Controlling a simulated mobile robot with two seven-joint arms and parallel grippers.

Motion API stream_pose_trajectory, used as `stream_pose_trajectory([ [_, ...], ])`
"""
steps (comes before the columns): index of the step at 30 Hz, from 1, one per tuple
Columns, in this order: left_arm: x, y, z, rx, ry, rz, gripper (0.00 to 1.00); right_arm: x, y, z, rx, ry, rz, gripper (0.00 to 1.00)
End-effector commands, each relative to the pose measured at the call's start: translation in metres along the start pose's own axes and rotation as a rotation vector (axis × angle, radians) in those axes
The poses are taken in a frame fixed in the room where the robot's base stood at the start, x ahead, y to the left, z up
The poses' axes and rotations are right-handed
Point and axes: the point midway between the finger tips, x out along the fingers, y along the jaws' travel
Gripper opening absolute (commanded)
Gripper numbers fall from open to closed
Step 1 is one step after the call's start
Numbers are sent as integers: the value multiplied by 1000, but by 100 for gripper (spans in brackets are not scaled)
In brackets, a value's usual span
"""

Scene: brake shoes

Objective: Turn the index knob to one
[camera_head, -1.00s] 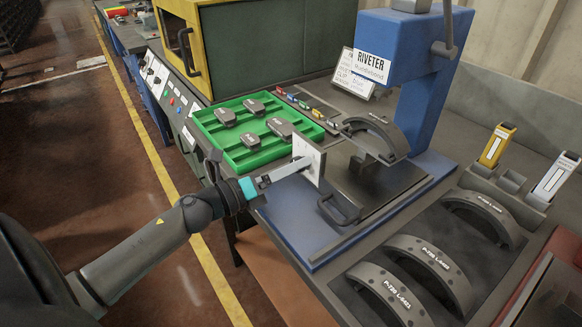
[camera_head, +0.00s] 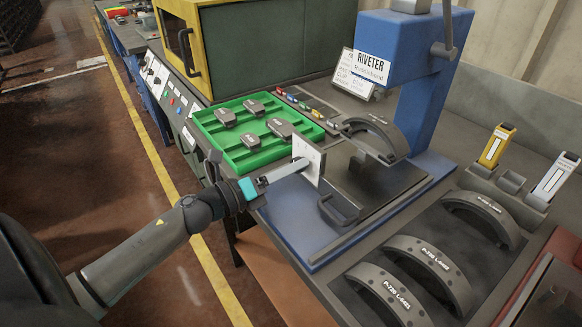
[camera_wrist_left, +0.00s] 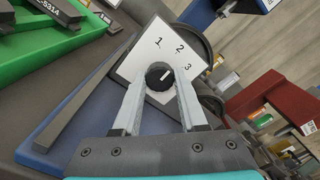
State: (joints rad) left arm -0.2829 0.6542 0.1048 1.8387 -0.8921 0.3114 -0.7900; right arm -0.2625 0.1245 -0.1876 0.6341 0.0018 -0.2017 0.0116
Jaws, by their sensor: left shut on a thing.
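The index knob (camera_wrist_left: 159,76) is a round black knob with a white pointer mark, on a white plate (camera_wrist_left: 135,67) printed with 1, 2 and 3. In the left wrist view the mark points right and slightly up, roughly toward the 3. The plate also shows in the head view (camera_head: 309,150), standing at the front of the riveter (camera_head: 415,45); the knob is hidden there. My left gripper (camera_head: 299,166) reaches the plate from the left. In the left wrist view its two fingers (camera_wrist_left: 160,78) are shut on the knob, one on each side.
A green tray (camera_head: 240,160) with several dark pads lies behind the plate. A curved brake shoe (camera_head: 382,140) sits at the riveter. More brake shoes (camera_head: 430,265) lie at the front right. A black handle (camera_head: 338,210) is close below the plate.

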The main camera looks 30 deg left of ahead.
Motion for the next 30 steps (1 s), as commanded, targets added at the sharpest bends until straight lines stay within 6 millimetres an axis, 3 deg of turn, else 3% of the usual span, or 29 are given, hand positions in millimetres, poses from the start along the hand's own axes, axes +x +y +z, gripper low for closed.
stream_pose_trajectory([
  [7, 0, -2, 2, -117, 0, 1, 0, -14, -3, -1, -2, -5, -5, 0],
  [13, 0, -3, 2, -278, 0, 1, 0, -31, -18, 3, -2, -19, -26, 0],
  [23, 0, -3, 2, -552, 0, 1, 0, -59, -42, 31, -9, -75, -60, 0],
  [30, 0, -2, 1, -692, 0, 1, 0, -70, -44, 28, -9, -72, -63, 0],
])
